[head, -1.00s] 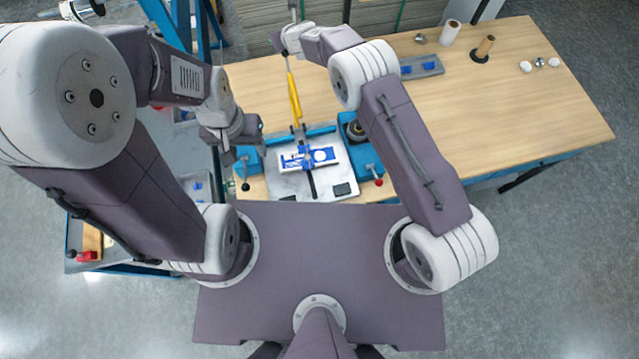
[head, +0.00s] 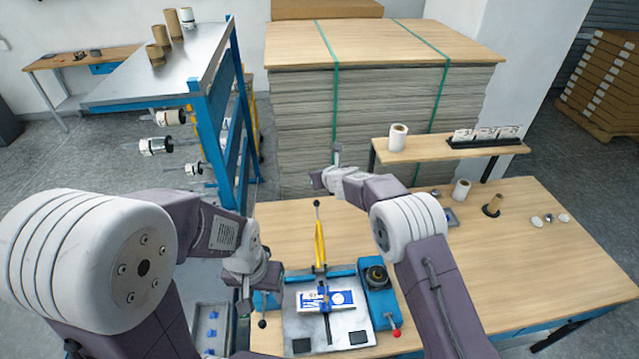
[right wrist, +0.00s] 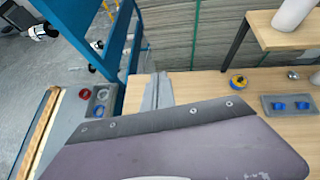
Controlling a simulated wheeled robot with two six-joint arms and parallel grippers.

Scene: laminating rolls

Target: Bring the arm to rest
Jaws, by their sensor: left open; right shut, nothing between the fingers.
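My left gripper (head: 252,298) is open in the head view. It hangs just left of the blue-framed press (head: 376,300), and its fingertips are small and partly dark. My right gripper (head: 336,156) is raised over the far part of the wooden table, beyond the press. It is shut and empty. In the right wrist view its grey fingers (right wrist: 158,92) lie together over the tabletop, above a wide purple part of my arm. The press has a yellow lever (head: 320,245) standing up and a blue-and-white card (head: 342,298) on its pale plate.
A blue rack (head: 215,110) with rolls stands left of the table. A tall strapped stack of sheets (head: 385,110) stands behind it. A small shelf (head: 430,152) with a white roll is at the back right. The table's right side (head: 530,270) is mostly clear.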

